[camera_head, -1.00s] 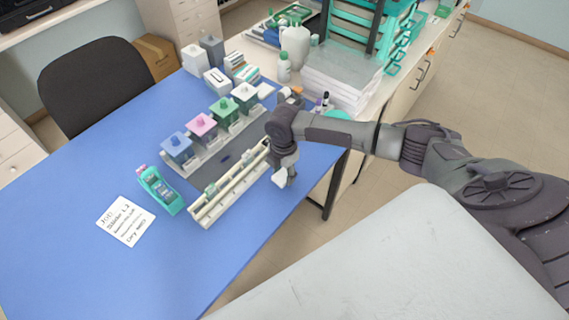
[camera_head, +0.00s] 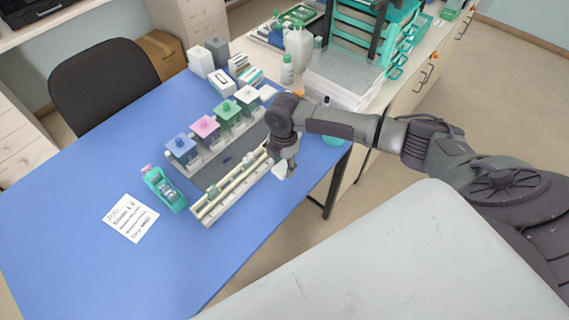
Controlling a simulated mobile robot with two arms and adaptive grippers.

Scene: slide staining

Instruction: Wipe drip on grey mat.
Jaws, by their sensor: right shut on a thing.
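The grey mat (camera_head: 213,172) lies on the blue table under and in front of a row of staining jars. A small dark blue drip (camera_head: 227,159) shows on the mat, between the jars and a long cream slide rack (camera_head: 228,190). My right gripper (camera_head: 286,164) is shut on a small white wipe (camera_head: 280,171). It holds the wipe just right of the rack's far end, over or near the blue table; the exact height cannot be told. The drip is to the left of the gripper, across the rack. My left gripper is not in view.
A teal holder (camera_head: 164,189) and a written card (camera_head: 131,217) lie left of the rack. The blue table (camera_head: 130,275) is clear at the front.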

